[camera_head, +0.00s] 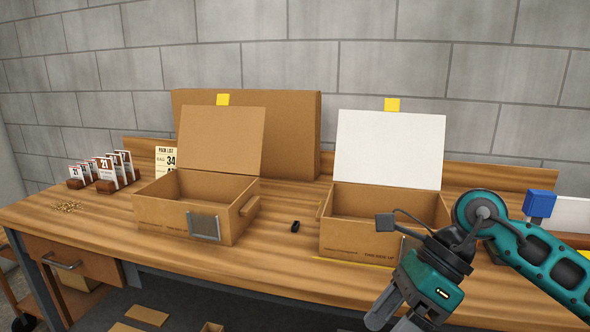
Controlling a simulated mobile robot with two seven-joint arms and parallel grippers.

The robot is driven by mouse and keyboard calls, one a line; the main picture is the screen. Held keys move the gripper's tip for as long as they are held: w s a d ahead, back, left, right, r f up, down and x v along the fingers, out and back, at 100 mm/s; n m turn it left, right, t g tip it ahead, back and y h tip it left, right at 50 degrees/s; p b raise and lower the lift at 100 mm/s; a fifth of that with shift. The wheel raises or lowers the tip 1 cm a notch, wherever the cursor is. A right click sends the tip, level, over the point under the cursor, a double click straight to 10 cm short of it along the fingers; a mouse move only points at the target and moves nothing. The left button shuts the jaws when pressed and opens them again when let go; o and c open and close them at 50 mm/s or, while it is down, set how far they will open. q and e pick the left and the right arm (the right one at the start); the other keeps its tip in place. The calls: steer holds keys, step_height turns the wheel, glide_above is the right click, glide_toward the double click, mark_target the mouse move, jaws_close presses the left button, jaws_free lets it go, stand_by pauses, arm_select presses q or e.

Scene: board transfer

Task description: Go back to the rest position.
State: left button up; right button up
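My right gripper (393,318) reaches down in front of the right box, at the bottom edge of the picture. Its two grey fingers look apart with nothing seen between them; their ends are partly cut off. My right arm comes in from the right, its wrist covering the right box's front right corner. My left gripper is not in view.
Two open cardboard boxes stand on the wooden bench (290,268): a left box (165,214) with a brown lid and a right box (345,240) with a white lid. A small black object (295,226) lies between them. Several numbered cards (105,168) stand far left.

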steer(key=s+a+r+m+y, duration=0.1)
steer(key=a+r+m+y, duration=0.1)
steer(key=a+m+y, duration=0.3)
steer(key=s+a+r+m+y, duration=0.2)
steer(key=a+m+y, duration=0.1)
steer(key=a+y, duration=0.35)
steer(key=w+d+f+m+t+h+p, duration=0.1)
steer(key=w+d+f+m+t+h, duration=0.3)
steer(key=m+t, duration=0.8)
steer(key=w+d+f+m+t+h, duration=0.35)
steer(key=d+f+m+t, duration=0.35)
steer(key=m, duration=0.9)
steer(key=s+d+f+m+g+h, duration=0.3)
steer(key=s+f+m, duration=0.3)
steer(key=f, duration=0.4)
steer(key=s+d+f+m+g+h, duration=0.2)
steer(key=s+f+m+h, duration=0.4)
steer(key=f, duration=0.3)
steer(key=shift+s+d+f+m+g, duration=0.35)
steer(key=shift+s+d, duration=0.2)
steer(key=shift+s, duration=0.2)
